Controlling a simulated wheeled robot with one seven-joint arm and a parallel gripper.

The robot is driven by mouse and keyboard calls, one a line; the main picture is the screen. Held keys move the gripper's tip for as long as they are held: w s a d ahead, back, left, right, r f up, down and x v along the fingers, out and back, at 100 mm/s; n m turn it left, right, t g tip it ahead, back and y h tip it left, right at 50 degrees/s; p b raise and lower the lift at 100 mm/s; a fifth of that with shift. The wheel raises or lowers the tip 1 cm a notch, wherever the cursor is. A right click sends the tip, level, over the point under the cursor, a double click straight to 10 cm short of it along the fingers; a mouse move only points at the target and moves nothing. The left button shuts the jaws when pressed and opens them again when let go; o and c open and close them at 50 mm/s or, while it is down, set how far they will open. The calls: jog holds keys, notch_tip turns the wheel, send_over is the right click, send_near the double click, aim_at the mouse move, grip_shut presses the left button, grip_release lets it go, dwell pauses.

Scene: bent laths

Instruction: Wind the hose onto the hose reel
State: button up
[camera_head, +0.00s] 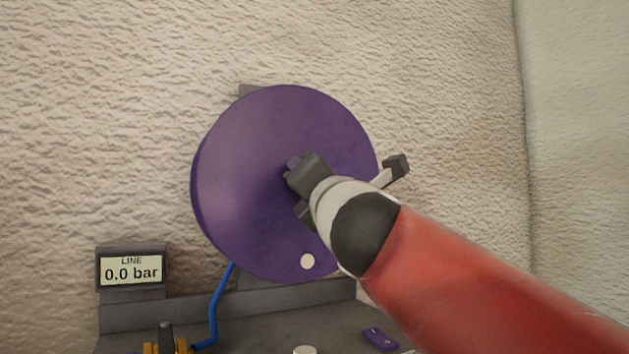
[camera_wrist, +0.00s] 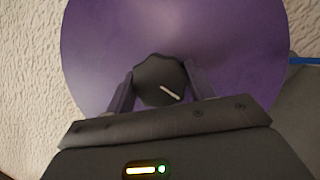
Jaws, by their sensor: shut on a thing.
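The hose reel is a large purple disc (camera_head: 245,180) against the wall in the head view. It fills much of the wrist view (camera_wrist: 240,40), and a white dot (camera_head: 307,261) marks its lower face. The blue hose (camera_head: 214,308) runs from the reel's lower edge down to the bench, and a bit of blue shows at the right in the wrist view (camera_wrist: 304,61). My gripper (camera_head: 291,172) is at the middle of the reel's face. It is shut on a dark round knob (camera_wrist: 156,73) with a white line. My arm hides the reel's lower right.
A display (camera_head: 131,270) reading "LINE 0.0 bar" stands at the left. An orange fitting with a dark handle (camera_head: 166,338) is at the hose's lower end. A small purple piece (camera_head: 380,339) and a white round top (camera_head: 305,350) are on the grey bench (camera_head: 265,325).

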jog(key=shift+a+f+m+h, duration=0.15)
jog(key=shift+m+h, duration=0.25)
jog(key=shift+m, duration=0.6)
jog(key=o, duration=1.1)
jog(key=v, duration=0.8)
